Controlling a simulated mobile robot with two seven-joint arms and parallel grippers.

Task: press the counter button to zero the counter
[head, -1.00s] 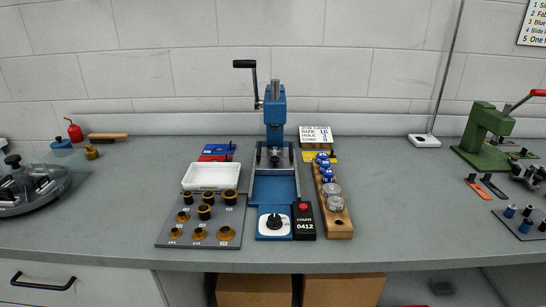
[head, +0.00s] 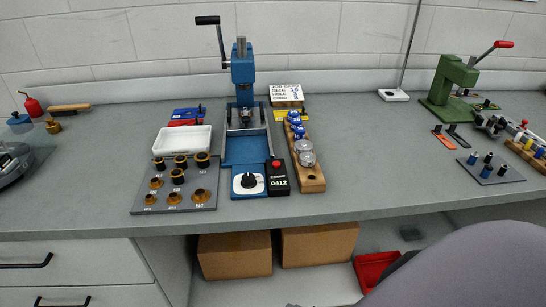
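The counter (head: 278,178) is a small black box on the bench, just right of the blue dial plate at the front of the blue press. Its display reads 0412. The red counter button (head: 276,164) sits on its top, uncovered, with nothing touching it. A smooth grey rounded shape fills the lower right corner of the head view and may be part of my own arm. Neither of my grippers can be made out in this view.
The blue press (head: 243,75) with a black crank stands behind the counter. A wooden rack (head: 312,182) with blue and metal pieces is close on its right. A grey board (head: 140,200) with brass rings lies left. Bare bench (head: 380,165) lies further right.

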